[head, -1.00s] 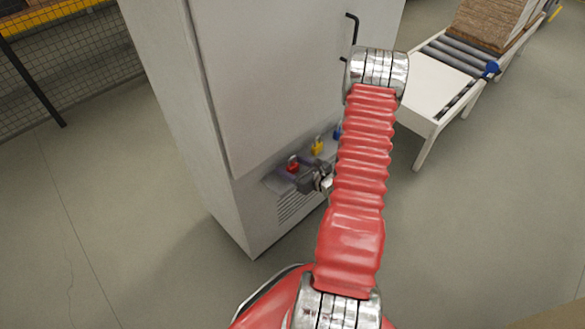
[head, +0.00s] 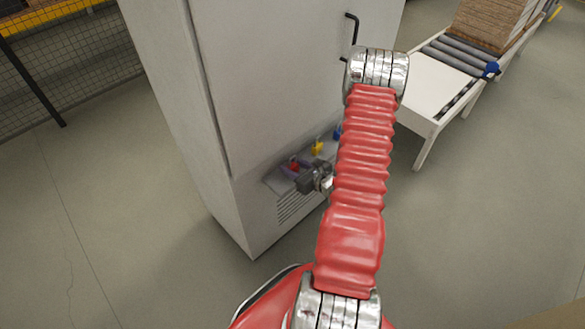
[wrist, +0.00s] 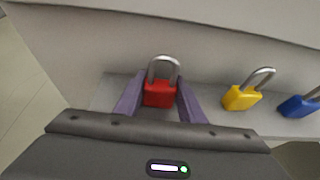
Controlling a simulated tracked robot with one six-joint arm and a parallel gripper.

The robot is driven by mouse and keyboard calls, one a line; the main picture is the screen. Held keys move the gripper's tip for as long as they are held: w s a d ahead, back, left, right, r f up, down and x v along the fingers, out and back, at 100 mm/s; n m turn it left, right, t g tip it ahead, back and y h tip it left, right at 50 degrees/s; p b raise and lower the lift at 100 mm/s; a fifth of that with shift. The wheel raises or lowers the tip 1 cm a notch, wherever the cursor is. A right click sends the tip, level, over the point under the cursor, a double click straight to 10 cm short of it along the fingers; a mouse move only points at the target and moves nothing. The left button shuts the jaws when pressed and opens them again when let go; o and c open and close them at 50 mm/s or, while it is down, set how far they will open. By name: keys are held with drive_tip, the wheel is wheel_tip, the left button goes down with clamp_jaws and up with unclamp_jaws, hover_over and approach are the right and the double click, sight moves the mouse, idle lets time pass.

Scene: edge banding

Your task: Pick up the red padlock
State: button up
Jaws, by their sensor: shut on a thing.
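The red padlock (wrist: 160,94) stands upright with its silver shackle up, between the two purple fingers of my gripper (wrist: 159,82) in the wrist view. The fingers are shut on its body, one on each side. In the head view the red padlock (head: 293,166) shows small and partly covered, with my gripper (head: 295,170) around it at the low ledge of the cabinet. I cannot tell whether the padlock still touches the ledge.
A yellow padlock (wrist: 241,97) and a blue padlock (wrist: 299,105) stand to the right on the same grey ledge (wrist: 211,88). The tall pale cabinet (head: 265,80) rises right behind. A white roller conveyor (head: 433,86) stands at the right.

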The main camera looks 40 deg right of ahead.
sight(293, 157)
drive_tip(key=shift+c, duration=0.8)
drive_tip(key=shift+r, duration=0.1)
drive_tip(key=shift+s+r, duration=0.25)
drive_tip(key=shift+r, duration=0.15)
wheel_tip(293, 157, up, 6)
drive_tip(key=shift+f, duration=0.15)
drive_tip(key=shift+s+r, duration=0.15)
drive_tip(key=shift+r, duration=0.1)
drive_tip(key=s, duration=1.9)
drive_tip(key=shift+s+d, duration=0.15)
drive_tip(key=shift+d, duration=0.15)
drive_tip(key=shift+f, duration=0.1)
